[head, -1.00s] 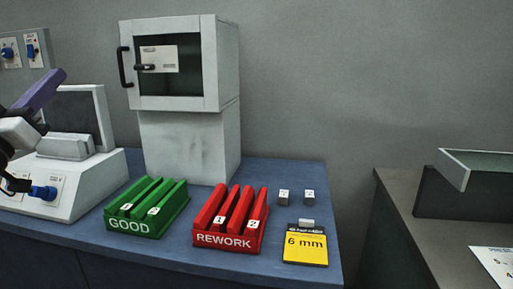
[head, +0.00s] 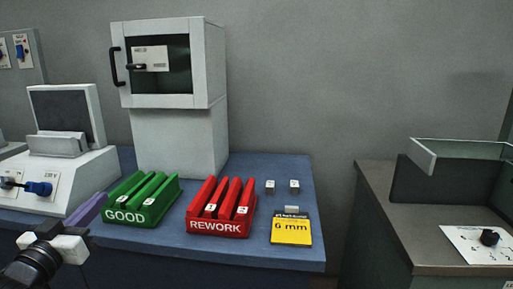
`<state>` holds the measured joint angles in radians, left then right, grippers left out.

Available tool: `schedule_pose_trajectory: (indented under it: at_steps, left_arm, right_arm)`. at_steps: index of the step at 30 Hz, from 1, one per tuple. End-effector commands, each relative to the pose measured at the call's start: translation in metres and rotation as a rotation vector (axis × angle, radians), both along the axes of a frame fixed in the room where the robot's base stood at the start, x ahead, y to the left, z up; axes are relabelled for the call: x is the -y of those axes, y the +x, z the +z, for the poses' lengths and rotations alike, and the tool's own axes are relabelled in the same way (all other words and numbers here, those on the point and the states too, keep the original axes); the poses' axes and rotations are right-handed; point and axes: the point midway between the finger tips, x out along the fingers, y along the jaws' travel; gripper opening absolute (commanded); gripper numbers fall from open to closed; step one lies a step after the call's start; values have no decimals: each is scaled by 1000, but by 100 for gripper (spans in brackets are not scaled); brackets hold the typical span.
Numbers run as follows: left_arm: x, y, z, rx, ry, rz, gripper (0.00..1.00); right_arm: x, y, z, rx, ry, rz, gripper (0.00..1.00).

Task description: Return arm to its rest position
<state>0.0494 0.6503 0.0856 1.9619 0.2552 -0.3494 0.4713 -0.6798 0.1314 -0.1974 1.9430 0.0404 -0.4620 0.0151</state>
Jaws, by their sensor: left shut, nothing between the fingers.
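My left arm comes in at the lower left, with its black and white joints in front of the blue bench. My left gripper (head: 92,205), purple and seen at a slant, is at the bench's front, beside the left end of the green GOOD rack (head: 143,217). It is shut and empty; its fingertips are hard to make out. My right gripper is not in view.
The red REWORK rack (head: 218,228), two small grey blocks (head: 270,187) and a yellow 6 mm card (head: 291,230) sit on the blue bench. A white cabinet (head: 168,65) stands behind. A tester (head: 70,170) is at left. A grey counter (head: 385,215) is at right.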

Motion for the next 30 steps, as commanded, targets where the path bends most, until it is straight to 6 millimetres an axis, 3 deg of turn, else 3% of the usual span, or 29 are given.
schedule_pose_trajectory:
  at_steps: [1, 6, 11, 15, 18, 22, 25, 30]
  left_arm:
    - [13, -7, -44, -73, 0, -7, 0]
    - [54, -45, -163, -279, 28, -35, 0]
    - [99, -103, -262, -467, 52, -76, 0]
    - [143, -169, -333, -626, 68, -122, 0]
    - [173, -217, -370, -725, 78, -158, 0]
    - [203, -265, -399, -817, 84, -196, 0]
    - [216, -287, -410, -858, 88, -213, 0]
    - [223, -298, -414, -877, 92, -224, 0]
  right_arm:
    - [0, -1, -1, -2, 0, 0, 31]
    - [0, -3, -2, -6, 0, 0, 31]
    - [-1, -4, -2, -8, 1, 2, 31]
    - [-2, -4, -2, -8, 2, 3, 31]
    - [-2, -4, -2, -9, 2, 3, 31]
    - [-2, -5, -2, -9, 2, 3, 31]
    - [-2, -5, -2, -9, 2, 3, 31]
    - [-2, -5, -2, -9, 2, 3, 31]
